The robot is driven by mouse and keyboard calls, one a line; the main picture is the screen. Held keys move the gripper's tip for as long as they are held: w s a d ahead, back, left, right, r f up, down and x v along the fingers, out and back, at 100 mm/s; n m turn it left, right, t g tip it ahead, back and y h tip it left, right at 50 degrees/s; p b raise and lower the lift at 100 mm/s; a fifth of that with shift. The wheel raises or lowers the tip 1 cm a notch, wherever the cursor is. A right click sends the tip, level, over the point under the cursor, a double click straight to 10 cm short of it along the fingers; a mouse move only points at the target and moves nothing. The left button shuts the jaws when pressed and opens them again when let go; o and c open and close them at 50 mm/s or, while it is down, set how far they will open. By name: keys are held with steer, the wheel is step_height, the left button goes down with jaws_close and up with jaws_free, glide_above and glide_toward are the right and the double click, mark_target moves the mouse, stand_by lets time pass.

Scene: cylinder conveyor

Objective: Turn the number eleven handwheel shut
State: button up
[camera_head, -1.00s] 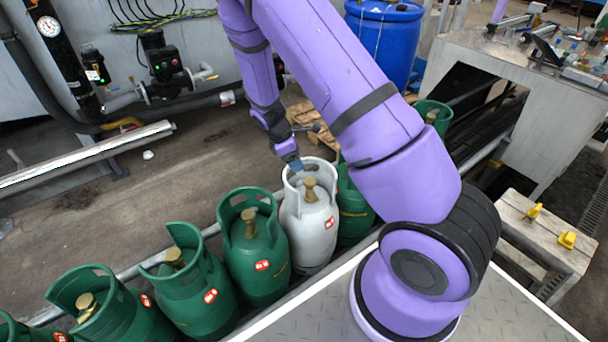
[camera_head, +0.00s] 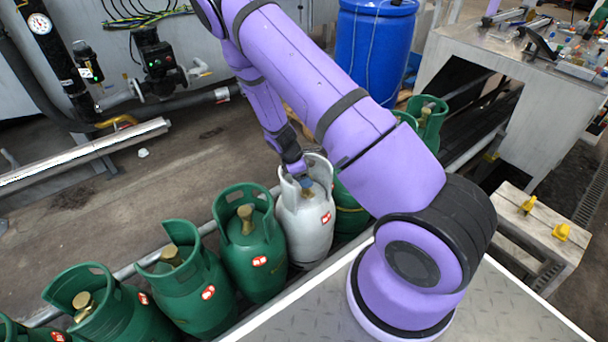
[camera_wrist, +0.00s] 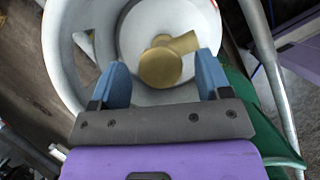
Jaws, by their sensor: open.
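A white gas cylinder (camera_head: 307,228) stands in the row of green ones; its open collar also shows in the wrist view (camera_wrist: 68,50). Inside the collar is a brass handwheel (camera_wrist: 160,68) with a brass stub to its upper right. In the head view my gripper hides most of this handwheel. My gripper (camera_wrist: 162,72) is open, its two blue fingers apart, with the handwheel between and just beyond their tips in the wrist view. In the head view my gripper (camera_head: 304,181) reaches down into the collar. I can read no number eleven on any cylinder.
Green cylinders stand close on both sides, one to the left (camera_head: 255,262) and one partly behind my arm to the right (camera_head: 349,215). A rail (camera_head: 208,232) runs behind the row. A blue drum (camera_head: 372,50) and a metal bench (camera_head: 455,45) stand farther back.

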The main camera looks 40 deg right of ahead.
steer(key=c, duration=0.9)
steer(key=shift+c, duration=0.2)
steer(key=shift+m, duration=0.3)
steer(key=m+g+y, duration=0.1)
steer(key=m, duration=0.2)
steer(key=shift+w+d+m, duration=0.1)
steer(key=shift+m, duration=0.3)
steer(key=m+y, duration=0.1)
steer(key=m, duration=0.1)
steer(key=m+g, duration=0.1)
steer(key=m, duration=0.1)
steer(key=shift+d+m+y, duration=0.1)
steer(key=shift+m+y, duration=0.2)
steer(key=shift+y, duration=0.1)
steer(key=m, duration=0.2)
steer(key=m+y, duration=0.1)
steer(key=m, duration=0.1)
steer(key=shift+w+d+y, duration=0.1)
steer(key=shift+y, duration=0.2)
steer(key=shift+d+m+y, duration=0.1)
steer(key=shift+m+y, duration=0.7)
steer(key=shift+m, duration=1.5)
